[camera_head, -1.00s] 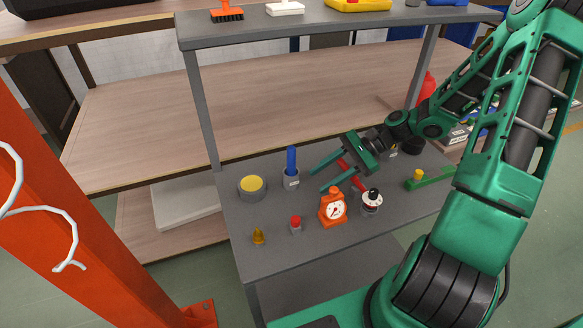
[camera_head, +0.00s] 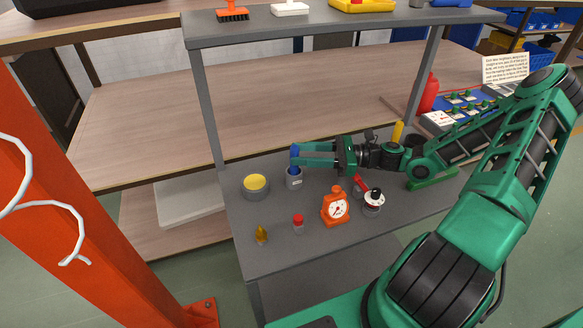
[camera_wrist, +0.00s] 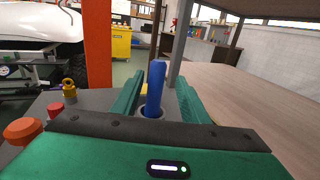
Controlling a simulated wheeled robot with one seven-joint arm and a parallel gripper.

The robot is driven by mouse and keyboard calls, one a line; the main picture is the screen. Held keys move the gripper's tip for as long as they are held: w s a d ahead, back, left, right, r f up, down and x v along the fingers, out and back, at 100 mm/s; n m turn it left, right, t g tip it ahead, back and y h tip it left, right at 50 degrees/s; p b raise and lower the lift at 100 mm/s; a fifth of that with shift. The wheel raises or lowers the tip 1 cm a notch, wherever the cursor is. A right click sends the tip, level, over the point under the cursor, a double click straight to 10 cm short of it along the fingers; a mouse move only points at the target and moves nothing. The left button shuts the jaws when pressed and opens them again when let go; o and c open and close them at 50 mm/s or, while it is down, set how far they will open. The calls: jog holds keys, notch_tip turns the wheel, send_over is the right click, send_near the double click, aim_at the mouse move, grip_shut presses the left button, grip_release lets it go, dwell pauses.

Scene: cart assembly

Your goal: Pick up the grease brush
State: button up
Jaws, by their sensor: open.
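The grease brush, with a blue handle (camera_head: 294,152), stands upright in a small grey cup (camera_head: 294,182) on the cart's grey lower shelf. My gripper (camera_head: 298,154) is open and level, with its green fingers reaching left to the handle's upper part. In the wrist view the blue handle (camera_wrist: 156,88) stands between the two open fingers (camera_wrist: 158,98), and the grey cup (camera_wrist: 152,110) shows below it. Whether either finger touches the handle I cannot tell. The brush's lower end is hidden inside the cup.
A yellow-topped round tin (camera_head: 256,186) stands left of the cup. An orange dial gauge (camera_head: 335,206), a red-topped piece (camera_head: 298,223) and a small amber cone (camera_head: 261,234) stand nearer the front. The grey upper shelf (camera_head: 330,28) spans above.

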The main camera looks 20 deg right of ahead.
jog(key=x, duration=0.6)
jog(key=shift+s+a, duration=0.15)
jog(key=shift+a, duration=0.1)
grip_shut()
